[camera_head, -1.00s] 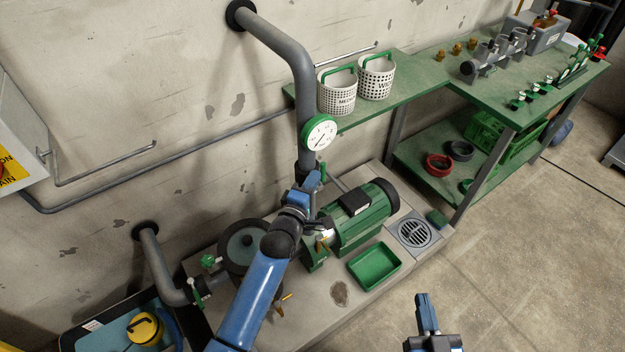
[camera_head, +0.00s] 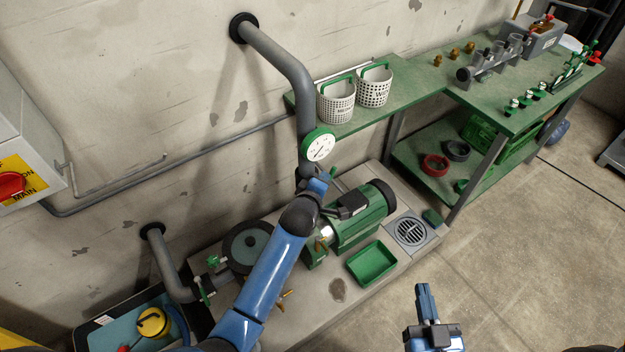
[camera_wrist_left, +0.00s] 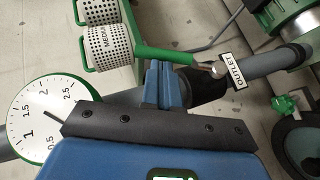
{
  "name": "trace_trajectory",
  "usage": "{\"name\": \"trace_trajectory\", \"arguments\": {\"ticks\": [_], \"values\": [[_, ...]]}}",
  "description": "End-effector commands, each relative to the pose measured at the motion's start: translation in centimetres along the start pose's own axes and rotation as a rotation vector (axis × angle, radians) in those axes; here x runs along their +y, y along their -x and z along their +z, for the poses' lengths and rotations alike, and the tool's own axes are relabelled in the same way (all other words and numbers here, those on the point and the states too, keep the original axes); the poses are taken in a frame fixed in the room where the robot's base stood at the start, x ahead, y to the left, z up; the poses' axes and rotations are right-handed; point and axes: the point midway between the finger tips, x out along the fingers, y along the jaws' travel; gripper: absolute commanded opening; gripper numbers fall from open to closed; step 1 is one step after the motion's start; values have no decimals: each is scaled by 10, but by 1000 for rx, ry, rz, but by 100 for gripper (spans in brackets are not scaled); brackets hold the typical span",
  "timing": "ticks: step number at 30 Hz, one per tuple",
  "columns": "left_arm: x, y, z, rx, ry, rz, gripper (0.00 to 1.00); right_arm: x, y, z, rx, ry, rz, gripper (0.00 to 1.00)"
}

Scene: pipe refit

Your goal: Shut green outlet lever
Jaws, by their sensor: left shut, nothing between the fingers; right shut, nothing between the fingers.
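The green outlet lever (camera_wrist_left: 165,53) shows in the left wrist view, with its pivot beside the white OUTLET tag (camera_wrist_left: 235,70) on the grey pipe (camera_wrist_left: 268,62). The lever slants away from the pipe line in the picture. My left gripper (camera_wrist_left: 163,66) is shut and empty, its fingertips close to the lever's middle; I cannot tell whether they touch. In the head view my left gripper (camera_head: 318,185) is at the vertical pipe below the gauge, and my arm hides most of the valve. My right gripper (camera_head: 423,290) is shut and empty over the floor at the front.
The white gauge (camera_head: 318,145) sits on the pipe just above my left gripper. The green pump (camera_head: 360,220) and a green tray (camera_head: 372,262) stand to the right. Two white baskets (camera_head: 337,101) stand on the green bench (camera_head: 412,72) behind. Floor at the right is open.

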Motion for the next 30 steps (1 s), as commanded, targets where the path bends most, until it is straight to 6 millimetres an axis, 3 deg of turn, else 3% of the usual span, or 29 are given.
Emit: {"name": "trace_trajectory", "arguments": {"ticks": [6,14,30], "values": [[11,-15,10,-1,-115,-170,0,0,0,-13,0,0,0,0],[11,-34,23,0,-254,-376,0,0,0,-9,-1,0,0,0],[-7,-63,42,0,-526,-787,0,0,-1,42,-1,0,0,0]]}}
